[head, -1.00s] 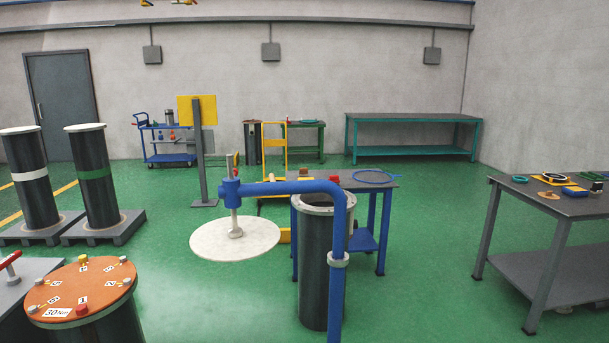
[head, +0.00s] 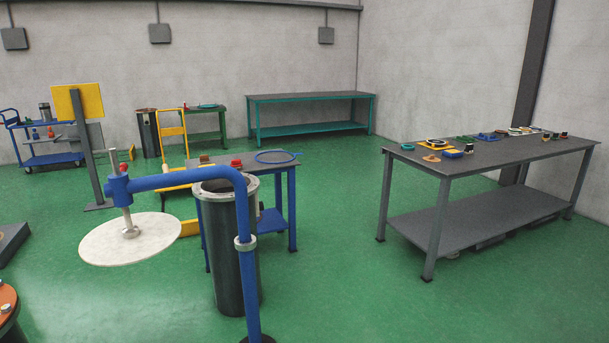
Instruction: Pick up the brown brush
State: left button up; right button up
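I cannot make out the brown brush for certain. A small brown item (head: 205,159) lies on the small blue-legged table (head: 226,169), left of a red item (head: 236,164); it is too small to tell whether it is a brush. On the long grey table (head: 473,160) at the right lie several small items, among them a tan one (head: 431,158) near the left end. Neither of my grippers shows in the head view.
A dark flanged cylinder (head: 229,260) and a blue pipe arm (head: 246,275) with a white disc (head: 130,243) stand in front of the small table. Green floor (head: 340,220) is open between there and the grey table. A teal-legged bench (head: 310,97) stands at the back wall.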

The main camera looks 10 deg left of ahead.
aim_at(204, 158)
jog(key=i+z, duration=0.1)
jog(key=i, duration=0.85)
jog(key=i+z, duration=0.15)
jog(key=i, duration=0.75)
jog(key=i+u, duration=0.15)
jog(key=i, duration=0.45)
jog(key=i+u, duration=0.1)
jog(key=i, duration=0.45)
jog(key=i+l+u, duration=0.15)
jog(key=i, duration=0.45)
jog(key=i+l+u, duration=0.1)
jog(key=i, duration=0.5)
jog(key=i+j+u, duration=0.15)
jog(key=i+u, duration=0.2)
jog(key=i, duration=0.25)
jog(key=i+l+u, duration=0.1)
jog(key=i+u, duration=0.25)
jog(key=i, duration=0.3)
jog(key=i+l+u, duration=0.2)
jog(key=i+u, duration=0.15)
jog(key=i, duration=0.25)
